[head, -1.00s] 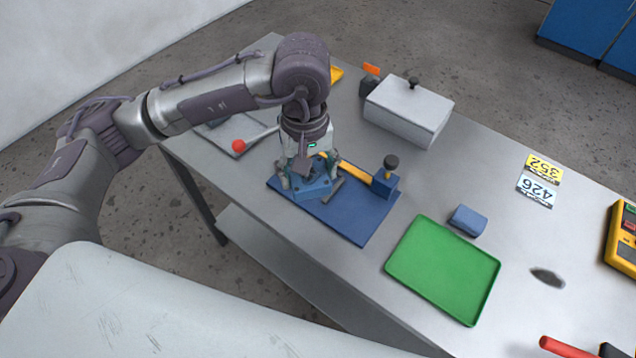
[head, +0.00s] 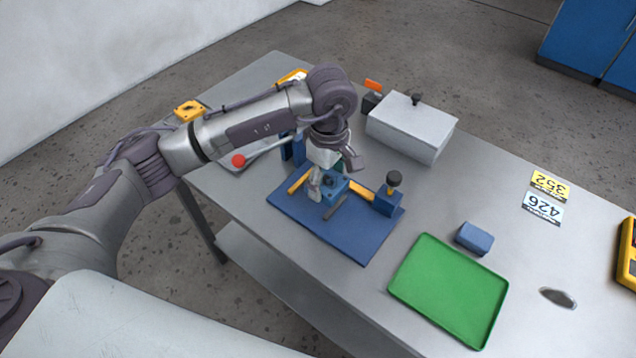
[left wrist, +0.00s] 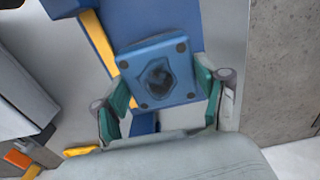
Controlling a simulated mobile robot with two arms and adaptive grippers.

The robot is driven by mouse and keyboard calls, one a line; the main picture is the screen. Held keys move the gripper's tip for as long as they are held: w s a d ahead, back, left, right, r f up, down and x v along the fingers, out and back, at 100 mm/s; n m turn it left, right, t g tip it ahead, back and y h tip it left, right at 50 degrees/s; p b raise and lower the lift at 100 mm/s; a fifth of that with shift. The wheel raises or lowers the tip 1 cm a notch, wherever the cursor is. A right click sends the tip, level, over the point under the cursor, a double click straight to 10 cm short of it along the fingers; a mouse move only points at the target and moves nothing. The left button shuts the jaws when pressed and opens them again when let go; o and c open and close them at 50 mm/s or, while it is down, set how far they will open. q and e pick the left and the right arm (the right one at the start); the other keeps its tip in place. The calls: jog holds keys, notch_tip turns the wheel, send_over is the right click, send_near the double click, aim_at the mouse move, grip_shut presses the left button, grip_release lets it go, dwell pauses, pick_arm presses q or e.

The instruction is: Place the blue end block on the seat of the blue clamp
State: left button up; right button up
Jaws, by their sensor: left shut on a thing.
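My left gripper (head: 335,177) is shut on a blue end block (head: 336,189), low over the clamp. In the left wrist view the block's flat face (left wrist: 157,72), with dark corner dots and a dark emblem, lies between the green-lined fingers (left wrist: 162,95). The blue clamp has a flat blue base (head: 345,238), yellow bars (head: 299,181), a blue post (head: 293,150) behind the gripper and a blue block with a dark knob (head: 388,199) at its right. The gripper partly hides the seat, so I cannot tell whether the end block touches it. My right gripper is not in view.
A green tray (head: 448,290) and a loose blue block (head: 475,238) are to the right. A grey lidded box (head: 410,128) stands behind. A red-knobbed lever (head: 239,160) is left of the clamp. Bare tabletop (head: 500,205) lies near the number plates (head: 545,195).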

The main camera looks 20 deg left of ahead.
pick_arm(q)
jog(key=shift+w+a+f, duration=0.4)
jog(key=shift+a, duration=0.15)
jog(key=shift+w+a+f, duration=0.35)
jog(key=shift+a+f, duration=0.05)
jog(key=shift+a, duration=0.15)
notch_tip(320, 180, down, 4)
jog(key=shift+r+p, duration=0.15)
jog(key=shift+p, duration=0.8)
jog(key=shift+f, duration=0.3)
jog(key=o, duration=1.5)
